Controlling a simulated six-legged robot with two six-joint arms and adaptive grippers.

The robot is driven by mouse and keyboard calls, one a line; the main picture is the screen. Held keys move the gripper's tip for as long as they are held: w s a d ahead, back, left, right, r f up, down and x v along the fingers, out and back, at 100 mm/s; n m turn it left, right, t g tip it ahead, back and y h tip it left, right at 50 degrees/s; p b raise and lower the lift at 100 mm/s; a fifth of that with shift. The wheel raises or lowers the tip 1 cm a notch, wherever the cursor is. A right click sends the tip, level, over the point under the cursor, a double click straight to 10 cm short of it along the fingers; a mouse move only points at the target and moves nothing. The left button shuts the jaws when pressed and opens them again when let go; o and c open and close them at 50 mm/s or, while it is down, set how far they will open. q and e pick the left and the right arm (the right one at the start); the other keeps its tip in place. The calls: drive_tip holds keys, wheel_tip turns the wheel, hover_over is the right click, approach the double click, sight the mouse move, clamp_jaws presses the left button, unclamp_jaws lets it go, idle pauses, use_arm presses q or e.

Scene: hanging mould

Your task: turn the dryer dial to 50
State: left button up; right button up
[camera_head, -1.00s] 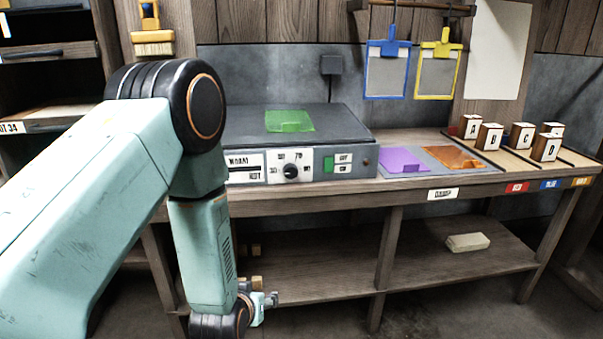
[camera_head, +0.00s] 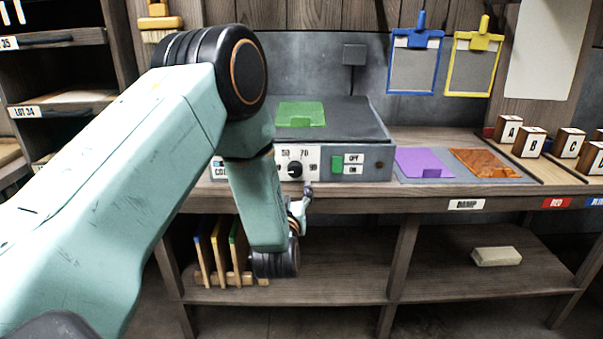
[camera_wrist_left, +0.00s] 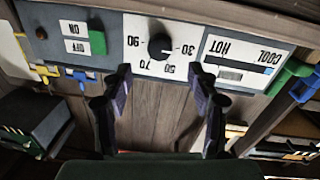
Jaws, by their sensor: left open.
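The dryer (camera_head: 352,122) is a grey box on the bench with a white front panel. My left gripper (camera_head: 304,201) is just below and in front of the dial. In the wrist view its two fingers (camera_wrist_left: 160,82) are apart and empty, one each side of the dial, not touching it. My right gripper is out of view.
A green switch (camera_head: 337,164) marked OFF and ON is right of the dial. A green piece (camera_head: 301,114) lies on the dryer. Purple (camera_head: 424,162) and orange (camera_head: 485,163) pieces lie to the right. Coloured boards (camera_head: 220,251) stand on the lower shelf, left of my forearm.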

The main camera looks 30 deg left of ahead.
sight(294, 171)
use_arm(q)
drive_tip(key=b+x, duration=0.1)
drive_tip(key=x, duration=0.4)
drive_tip(key=shift+w+a+r, duration=0.1)
drive_tip(key=shift+w+a, duration=0.15)
drive_tip(key=shift+a, duration=0.1)
drive_tip(key=shift+b+x, duration=0.35)
drive_tip(key=shift+x, duration=0.55)
drive_tip(key=shift+d+r, duration=0.1)
drive_tip(key=c, duration=1.2)
